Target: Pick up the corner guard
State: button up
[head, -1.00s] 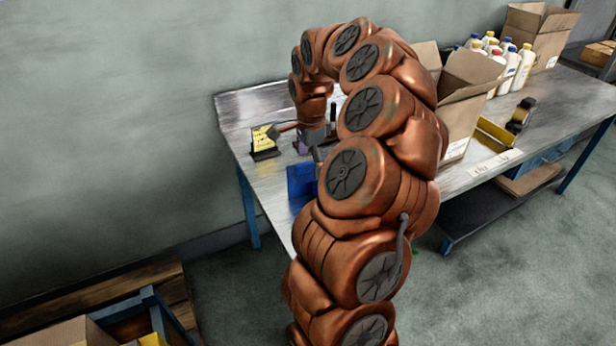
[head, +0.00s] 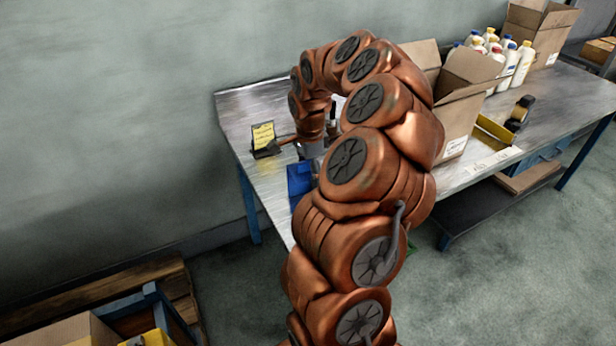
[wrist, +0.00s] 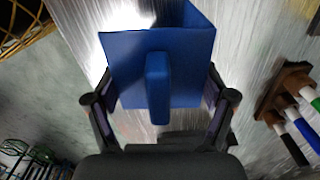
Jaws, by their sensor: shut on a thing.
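The corner guard is a blue angled piece with a square face and a raised rib down its middle. In the wrist view the corner guard (wrist: 125,60) fills the space between the two fingers of my gripper (wrist: 160,92). The fingers are shut on its left and right sides. In the head view the corner guard (head: 298,180) shows as a blue patch near the table's front left edge. My arm hides part of it, and most of my gripper. I cannot tell whether it touches the table.
The metal workbench (head: 240,108) has a yellow notice stand (head: 263,136) left of my arm. An open cardboard box (head: 462,100), several bottles (head: 520,65) and a yellow tray (head: 493,132) stand to the right. A marker holder (wrist: 285,88) is right of my gripper.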

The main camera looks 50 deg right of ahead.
jog(key=shift+c, duration=1)
jog(key=shift+r, duration=0.1)
